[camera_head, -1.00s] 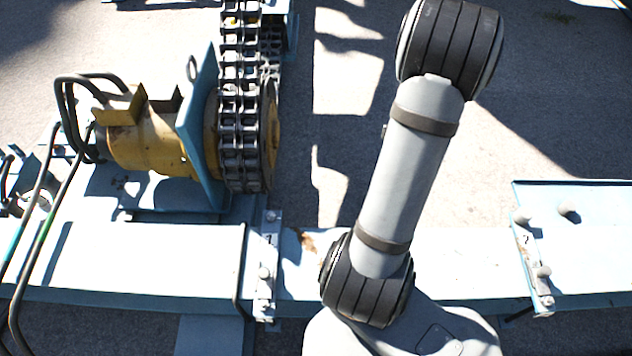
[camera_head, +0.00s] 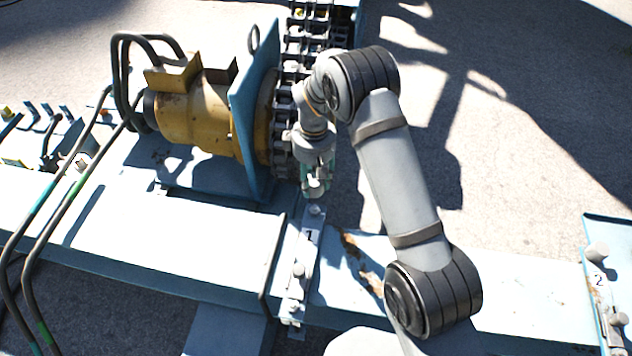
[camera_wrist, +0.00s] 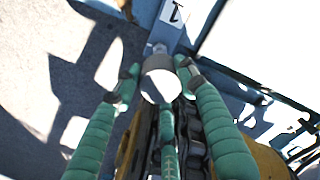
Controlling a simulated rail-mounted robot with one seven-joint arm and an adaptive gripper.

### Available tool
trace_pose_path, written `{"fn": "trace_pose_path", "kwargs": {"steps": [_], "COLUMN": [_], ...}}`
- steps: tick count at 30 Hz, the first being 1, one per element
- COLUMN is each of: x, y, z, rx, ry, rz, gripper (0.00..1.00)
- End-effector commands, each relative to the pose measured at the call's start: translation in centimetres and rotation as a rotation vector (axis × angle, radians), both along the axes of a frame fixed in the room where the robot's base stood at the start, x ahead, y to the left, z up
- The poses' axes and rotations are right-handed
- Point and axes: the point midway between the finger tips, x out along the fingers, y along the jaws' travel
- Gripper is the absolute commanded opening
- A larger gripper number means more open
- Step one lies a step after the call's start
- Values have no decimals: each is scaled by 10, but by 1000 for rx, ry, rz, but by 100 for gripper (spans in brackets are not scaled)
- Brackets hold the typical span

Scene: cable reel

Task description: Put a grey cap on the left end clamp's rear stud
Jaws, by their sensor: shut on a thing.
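My gripper (camera_head: 316,184) has teal fingers and points down just behind the rear end of the left end clamp (camera_head: 307,248), a pale plate marked 1. In the wrist view my gripper (camera_wrist: 157,84) is shut on a round grey cap (camera_wrist: 161,79), its pale flat face towards the camera. The clamp's rear stud (camera_head: 314,210) stands just in front of the fingertips in the head view. In the wrist view the stud (camera_wrist: 158,48) shows just past the cap's edge, beside the number plate. I cannot tell whether cap and stud touch.
A yellow motor (camera_head: 198,118) with a blue flange plate (camera_head: 255,115) and a heavy chain (camera_head: 290,75) stand close behind and left of my gripper. A second clamp (camera_head: 604,300), marked 2, is at the far right. Black hoses (camera_head: 75,170) cross the left side.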

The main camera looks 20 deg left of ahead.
Motion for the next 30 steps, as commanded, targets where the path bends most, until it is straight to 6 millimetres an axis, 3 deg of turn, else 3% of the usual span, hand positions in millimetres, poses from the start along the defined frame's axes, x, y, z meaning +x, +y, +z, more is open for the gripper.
{"fn": "trace_pose_path", "kwargs": {"steps": [18,30], "x": [0,-1], "y": [0,-2], "z": [-61,-67], "rx": [0,0], "ry": [0,0], "rz": [-1,-2], "gripper": [15,15]}}
